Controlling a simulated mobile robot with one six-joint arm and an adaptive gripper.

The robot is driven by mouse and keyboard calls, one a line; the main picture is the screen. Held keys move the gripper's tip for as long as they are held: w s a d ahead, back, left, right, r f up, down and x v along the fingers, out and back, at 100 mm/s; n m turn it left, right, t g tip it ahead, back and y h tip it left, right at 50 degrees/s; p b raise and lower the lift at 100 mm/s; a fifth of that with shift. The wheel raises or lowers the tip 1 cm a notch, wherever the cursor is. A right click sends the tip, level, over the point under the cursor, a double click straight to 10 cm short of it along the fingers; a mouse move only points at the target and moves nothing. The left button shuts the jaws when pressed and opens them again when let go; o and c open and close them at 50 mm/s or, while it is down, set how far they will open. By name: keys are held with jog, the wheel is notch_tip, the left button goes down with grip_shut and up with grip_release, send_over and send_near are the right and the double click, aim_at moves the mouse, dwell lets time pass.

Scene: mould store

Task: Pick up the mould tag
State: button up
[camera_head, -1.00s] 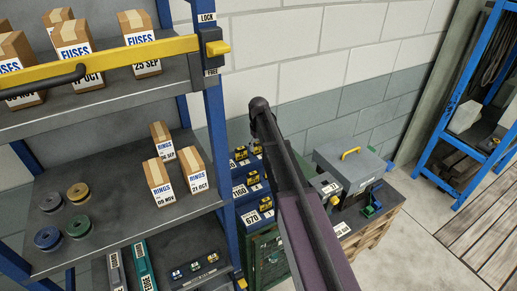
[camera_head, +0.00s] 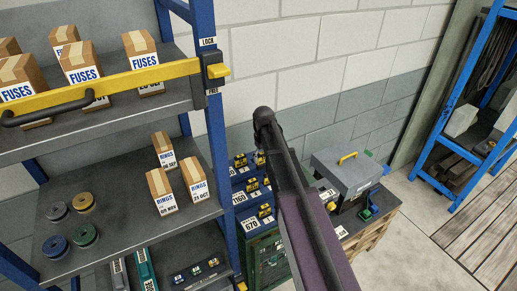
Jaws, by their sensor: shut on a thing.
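My arm rises through the middle of the head view, with its dark rounded joint in front of the wall and the blue blocks. My gripper cannot be made out; the arm's far end is hidden or out of view. I cannot make out a mould tag with certainty. Several dark blue blocks (camera_head: 246,197) with yellow-and-black fittings stand behind and left of the arm. Their white labels include 1160 and 670. My arm partly covers them.
A shelf rack (camera_head: 222,165) with a yellow bar (camera_head: 130,78) fills the left, holding boxes and round discs. Another blue rack (camera_head: 455,125) stands at right. The floor (camera_head: 410,235) between is clear.

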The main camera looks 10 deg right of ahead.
jog(key=s+d, duration=0.1)
jog(key=s, duration=0.8)
jog(key=shift+r+p, duration=0.35)
jog(key=shift+r, duration=0.05)
jog(key=shift+r, duration=0.1)
notch_tip(320, 180, up, 7)
jog(key=p, duration=0.7)
dwell(0.7)
dwell(0.5)
jog(key=w+d+f+b, duration=0.8)
jog(key=w+d, duration=0.1)
jog(key=shift+s+f, duration=0.1)
jog(key=shift+f, duration=0.15)
dwell(0.4)
jog(key=shift+f+b, duration=2.45)
jog(key=shift+b, duration=0.15)
jog(key=shift+f, duration=0.25)
